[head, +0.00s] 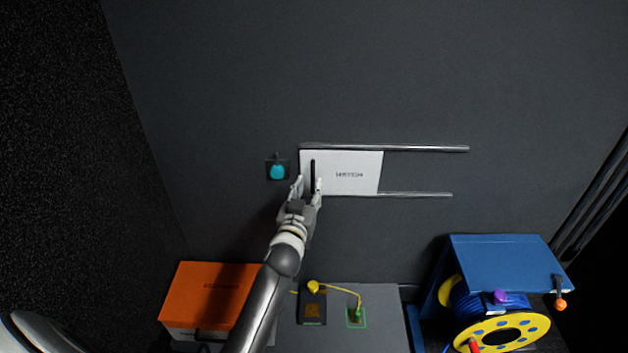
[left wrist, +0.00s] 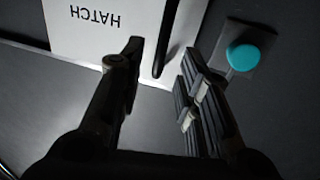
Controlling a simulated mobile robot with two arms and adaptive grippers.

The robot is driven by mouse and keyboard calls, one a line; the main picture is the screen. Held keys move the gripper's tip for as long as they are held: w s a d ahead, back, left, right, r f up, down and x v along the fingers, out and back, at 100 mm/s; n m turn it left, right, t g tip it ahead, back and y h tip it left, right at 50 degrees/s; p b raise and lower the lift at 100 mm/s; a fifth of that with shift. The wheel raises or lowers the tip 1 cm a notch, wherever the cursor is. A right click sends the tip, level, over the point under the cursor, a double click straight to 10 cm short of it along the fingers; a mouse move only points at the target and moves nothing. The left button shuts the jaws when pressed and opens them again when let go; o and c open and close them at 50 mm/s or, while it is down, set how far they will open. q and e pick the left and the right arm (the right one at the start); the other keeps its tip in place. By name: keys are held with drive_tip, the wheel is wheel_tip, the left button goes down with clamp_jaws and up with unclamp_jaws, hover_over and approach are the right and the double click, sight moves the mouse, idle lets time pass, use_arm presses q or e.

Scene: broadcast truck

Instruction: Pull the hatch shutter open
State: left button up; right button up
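The hatch shutter (head: 352,172) is a white lettered panel on the dark wall, lying between two metal rails at their left end. Its black upright bar handle (head: 313,172) is near the panel's left edge. My left gripper (head: 307,186) is at the handle, open, one finger on each side. In the left wrist view the handle (left wrist: 166,40) shows between the spread fingertips (left wrist: 162,55), with gaps visible on both sides. The white panel (left wrist: 82,42) with the word HATCH lies behind the left finger. My right gripper is out of view.
A teal knob (head: 277,171) on a dark plate sits just left of the shutter. The upper rail (head: 425,149) runs right over bare wall. Below are an orange box (head: 212,295), a grey surface with a yellow cable (head: 340,289), and a blue stand (head: 500,255) with a cable reel.

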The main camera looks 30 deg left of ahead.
sight(312, 180)
use_arm(q)
drive_tip(key=shift+b+x, duration=0.35)
drive_tip(key=shift+x, duration=2.3)
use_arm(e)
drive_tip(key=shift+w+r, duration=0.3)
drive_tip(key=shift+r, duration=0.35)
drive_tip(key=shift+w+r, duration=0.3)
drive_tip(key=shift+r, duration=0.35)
use_arm(q)
drive_tip(key=shift+c, duration=0.2)
clamp_jaws()
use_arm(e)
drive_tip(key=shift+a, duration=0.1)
